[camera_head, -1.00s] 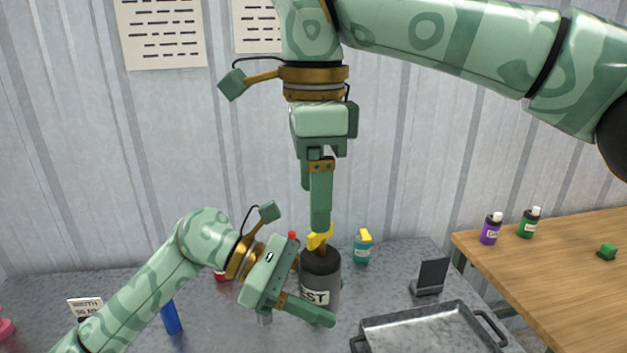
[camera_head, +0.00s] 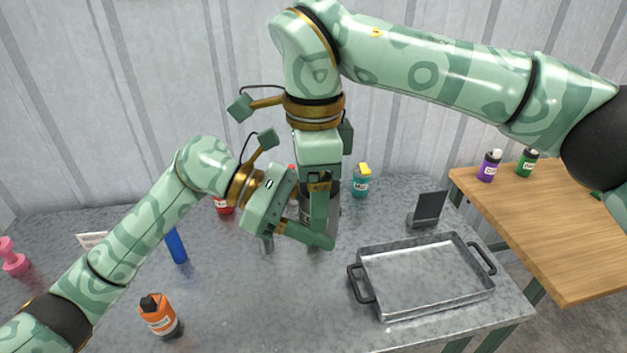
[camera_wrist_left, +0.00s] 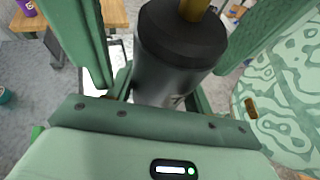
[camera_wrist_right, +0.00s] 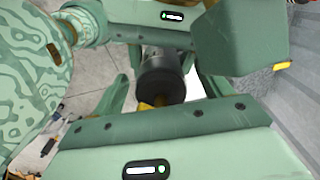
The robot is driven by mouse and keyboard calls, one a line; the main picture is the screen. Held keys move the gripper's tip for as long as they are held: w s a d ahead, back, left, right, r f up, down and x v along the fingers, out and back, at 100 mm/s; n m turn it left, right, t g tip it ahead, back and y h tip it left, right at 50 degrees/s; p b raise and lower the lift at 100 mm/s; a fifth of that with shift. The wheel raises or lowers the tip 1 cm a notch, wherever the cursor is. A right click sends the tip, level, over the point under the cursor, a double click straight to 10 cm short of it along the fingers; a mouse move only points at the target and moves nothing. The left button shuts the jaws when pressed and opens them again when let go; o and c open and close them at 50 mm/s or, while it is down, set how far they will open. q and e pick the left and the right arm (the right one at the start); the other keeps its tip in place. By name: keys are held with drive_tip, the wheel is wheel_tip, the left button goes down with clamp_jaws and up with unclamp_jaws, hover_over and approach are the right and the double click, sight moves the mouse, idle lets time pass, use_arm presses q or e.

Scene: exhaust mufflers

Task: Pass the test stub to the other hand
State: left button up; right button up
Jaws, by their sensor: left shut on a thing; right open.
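The test stub (camera_head: 335,200) is a dark grey cylinder, mostly hidden behind my grippers in the head view. My left gripper (camera_head: 322,232) comes in from the left and is shut on it above the grey table. In the left wrist view the stub (camera_wrist_left: 178,70) sits between the left fingers, its black end and brass-coloured stem upward. My right gripper (camera_head: 312,225) points down from above and is open. In the right wrist view the stub (camera_wrist_right: 163,78) lies between its fingers, yellow part nearest the palm; whether they touch it I cannot tell.
A grey metal tray (camera_head: 374,311) with two handles stands right of the grippers, a black stand (camera_head: 428,208) behind it. A teal bottle (camera_head: 361,183), red bottle (camera_head: 223,206), blue cylinder (camera_head: 176,247) and orange bottle (camera_head: 160,316) stand around. A wooden table (camera_head: 545,240) is at right.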

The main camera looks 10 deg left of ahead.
use_arm(q)
drive_tip(key=shift+r, duration=0.15)
use_arm(e)
drive_tip(key=c, duration=1.1)
use_arm(q)
drive_tip(key=o, duration=1.1)
use_arm(e)
drive_tip(key=shift+c, duration=0.2)
use_arm(q)
drive_tip(key=shift+a, duration=0.1)
